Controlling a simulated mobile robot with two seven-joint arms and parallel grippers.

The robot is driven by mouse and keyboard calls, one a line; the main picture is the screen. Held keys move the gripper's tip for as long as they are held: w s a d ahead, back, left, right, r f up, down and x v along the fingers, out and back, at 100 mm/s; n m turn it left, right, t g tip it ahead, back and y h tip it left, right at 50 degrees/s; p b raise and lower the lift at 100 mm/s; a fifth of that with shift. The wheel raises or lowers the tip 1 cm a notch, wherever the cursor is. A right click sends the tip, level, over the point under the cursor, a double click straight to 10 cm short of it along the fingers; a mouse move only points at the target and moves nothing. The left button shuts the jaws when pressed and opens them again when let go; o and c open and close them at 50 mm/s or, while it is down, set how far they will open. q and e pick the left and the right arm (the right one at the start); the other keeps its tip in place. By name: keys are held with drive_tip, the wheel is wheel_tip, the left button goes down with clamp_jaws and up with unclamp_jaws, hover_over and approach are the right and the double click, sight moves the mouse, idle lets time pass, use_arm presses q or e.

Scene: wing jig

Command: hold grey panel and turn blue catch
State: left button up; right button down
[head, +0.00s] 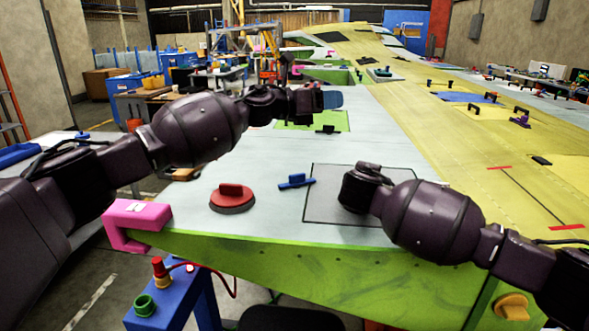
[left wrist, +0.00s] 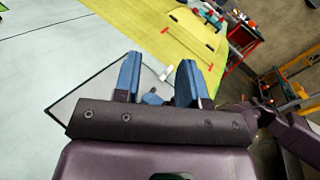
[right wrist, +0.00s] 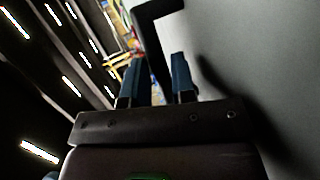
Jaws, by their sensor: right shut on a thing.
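The grey panel (head: 330,205), outlined in black, lies on the wing's pale skin at front centre; part of it shows in the left wrist view (left wrist: 85,95). The blue catch (head: 296,181) sits just left of the panel's edge. My right gripper is at the panel, its fingertips hidden behind my wrist in the head view. In the right wrist view its fingers (right wrist: 158,80) are shut on the panel's black handle (right wrist: 150,22). My left gripper (head: 332,99) is above the wing, beyond the catch; its fingers (left wrist: 159,80) are apart with nothing held between them.
A red round knob piece (head: 232,198) sits left of the catch. A pink clamp (head: 138,222) grips the wing's front left corner. A blue stand (head: 180,303) with red and green parts is in front. A green patch with a black handle (head: 325,129) lies farther back.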

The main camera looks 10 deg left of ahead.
use_arm(q)
wheel_tip(320, 180, up, 6)
drive_tip(key=w+a+n+t, duration=0.1)
drive_tip(key=w+n+t, duration=0.2)
drive_tip(key=n+t, duration=0.25)
drive_tip(key=w+a+r+n+t+y, duration=0.35)
drive_tip(key=a+n+t+y, duration=0.3)
drive_tip(key=n, duration=0.75)
drive_tip(key=n+g+y, duration=0.6)
drive_tip(key=n+g, duration=0.8)
drive_tip(key=g, duration=0.4)
approach(298, 179)
drive_tip(key=shift+m+h, duration=0.25)
drive_tip(key=shift+h, duration=0.1)
drive_tip(key=x, duration=0.5)
drive_tip(key=a+x, duration=0.1)
drive_tip(key=x, duration=0.2)
drive_tip(key=shift+w+f, duration=0.1)
drive_tip(key=shift+w, duration=0.15)
drive_tip(key=shift+c, duration=0.3)
clamp_jaws()
